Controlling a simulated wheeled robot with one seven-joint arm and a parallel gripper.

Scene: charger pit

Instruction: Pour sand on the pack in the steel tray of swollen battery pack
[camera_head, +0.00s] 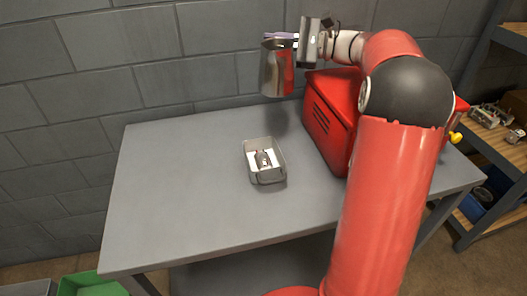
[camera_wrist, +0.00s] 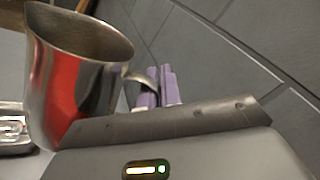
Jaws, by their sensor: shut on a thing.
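A shiny steel pitcher (camera_head: 276,68) hangs in the air above the back of the table, close to the block wall. My gripper (camera_head: 288,38) is shut on its handle, and its purple fingers (camera_wrist: 160,88) show at the handle in the wrist view. The pitcher (camera_wrist: 75,70) looks roughly upright there, slightly tilted; I cannot see whether sand is inside. The steel tray (camera_head: 270,177) stands on the table, in front of and below the pitcher. The swollen battery pack (camera_head: 263,159) lies in the tray, with white and red parts showing. I see no sand on it.
A red slatted cabinet (camera_head: 330,118) stands on the grey table (camera_head: 175,190) right of the tray, behind my arm. The table's left half is clear. A wooden shelf (camera_head: 490,140) with parts stands at the right. A green bin (camera_head: 88,285) is on the floor, front left.

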